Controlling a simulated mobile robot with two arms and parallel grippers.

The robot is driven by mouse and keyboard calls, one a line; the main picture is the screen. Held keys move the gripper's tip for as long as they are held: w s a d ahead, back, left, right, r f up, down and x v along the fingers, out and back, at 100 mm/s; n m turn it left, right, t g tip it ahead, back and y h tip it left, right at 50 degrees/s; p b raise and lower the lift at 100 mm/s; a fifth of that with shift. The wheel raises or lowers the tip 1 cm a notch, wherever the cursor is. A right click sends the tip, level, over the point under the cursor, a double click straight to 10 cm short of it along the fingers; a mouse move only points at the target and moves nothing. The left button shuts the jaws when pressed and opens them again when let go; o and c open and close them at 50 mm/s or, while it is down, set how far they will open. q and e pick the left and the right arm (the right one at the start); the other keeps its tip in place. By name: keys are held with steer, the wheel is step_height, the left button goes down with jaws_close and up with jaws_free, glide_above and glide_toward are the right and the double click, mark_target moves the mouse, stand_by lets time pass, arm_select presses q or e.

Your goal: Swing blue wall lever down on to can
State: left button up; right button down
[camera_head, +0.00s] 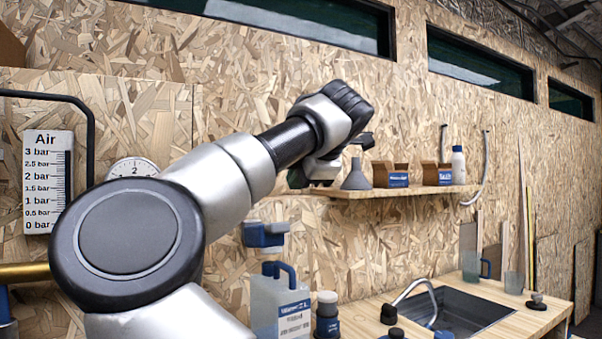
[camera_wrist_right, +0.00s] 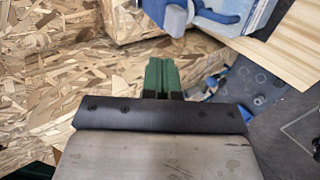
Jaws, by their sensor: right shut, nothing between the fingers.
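A blue fitting with a pale top (camera_head: 264,235) sits against the chipboard wall in the head view, left of the shelf. I cannot tell whether it is the wall lever, and my arm hides part of the wall beside it. My right gripper (camera_head: 297,180) is above and to the right of the blue fitting, near the shelf's left end. In the right wrist view its green fingers (camera_wrist_right: 163,76) are together with nothing between them. My left gripper is not in view.
A shelf (camera_head: 390,191) holds a grey funnel (camera_head: 356,176), boxes and a bottle. Below, a jug with a blue handle (camera_head: 281,305) and a dark jar (camera_head: 327,318) stand left of the worktop's sink (camera_head: 460,309). A pressure scale (camera_head: 48,182) hangs at left.

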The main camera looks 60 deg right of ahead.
steer(key=w+d+r+m+g+y+p, duration=0.4)
steer(key=w+r+m+g+p, duration=0.35)
steer(key=m+p, duration=1.1)
steer(key=shift+n, duration=0.25)
steer(key=p+x, duration=0.1)
steer(key=x, duration=0.3)
steer(key=p+x, duration=0.1)
steer(key=x, duration=0.3)
steer(key=s+p+x, duration=0.1)
steer(key=x, duration=0.4)
steer(key=shift+s+a+f, duration=0.1)
steer(key=shift+a, duration=0.1)
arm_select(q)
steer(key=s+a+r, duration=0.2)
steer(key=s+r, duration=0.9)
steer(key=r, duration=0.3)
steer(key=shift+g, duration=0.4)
arm_select(e)
steer(key=shift+s+f, duration=0.1)
steer(key=shift+f, duration=0.45)
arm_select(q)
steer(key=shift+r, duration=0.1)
